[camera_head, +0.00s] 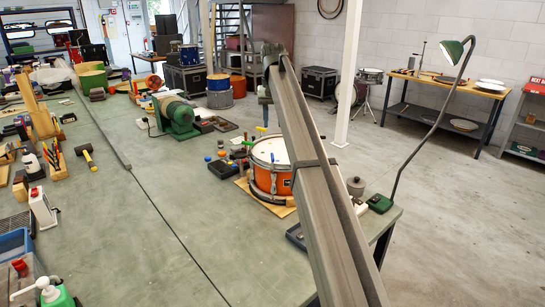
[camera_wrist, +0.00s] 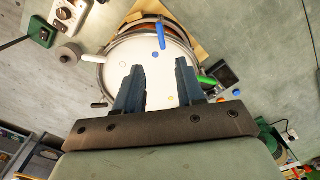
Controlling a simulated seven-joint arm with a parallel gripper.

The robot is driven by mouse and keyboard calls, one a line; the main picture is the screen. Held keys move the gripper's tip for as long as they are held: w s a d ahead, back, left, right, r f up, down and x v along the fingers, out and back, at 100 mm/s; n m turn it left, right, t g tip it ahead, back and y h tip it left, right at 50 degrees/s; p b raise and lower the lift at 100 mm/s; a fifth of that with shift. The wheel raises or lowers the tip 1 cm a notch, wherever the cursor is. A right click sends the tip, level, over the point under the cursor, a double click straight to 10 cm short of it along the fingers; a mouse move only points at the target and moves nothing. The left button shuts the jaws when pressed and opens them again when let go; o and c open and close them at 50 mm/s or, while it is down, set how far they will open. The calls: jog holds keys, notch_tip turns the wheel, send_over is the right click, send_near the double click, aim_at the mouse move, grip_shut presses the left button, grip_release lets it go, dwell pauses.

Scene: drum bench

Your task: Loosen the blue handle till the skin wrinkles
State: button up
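In the wrist view, the blue handle (camera_wrist: 161,36) stands at the top rim of the drum, over the pale skin (camera_wrist: 160,64). My gripper (camera_wrist: 158,82) is open, its two dark blue fingers over the skin with nothing between them. The blue handle is beyond the fingertips, apart from them. A green handle (camera_wrist: 207,80) is at the right rim, just beside the right finger. The orange drum (camera_head: 266,181) shows in the head view, partly behind my arm. I see no clear wrinkles in the skin.
The drum rests on a wooden board (camera_wrist: 190,40). A lamp base (camera_head: 380,203) stands right of it at the bench edge. A dark tray (camera_head: 222,168) and a green machine (camera_head: 179,116) are to its left. The bench front (camera_head: 150,220) is mostly clear.

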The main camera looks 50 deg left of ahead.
aim_at(272, 155)
notch_tip(272, 155, down, 14)
jog(key=shift+r, duration=0.15)
dwell(0.5)
grip_shut()
dwell(0.3)
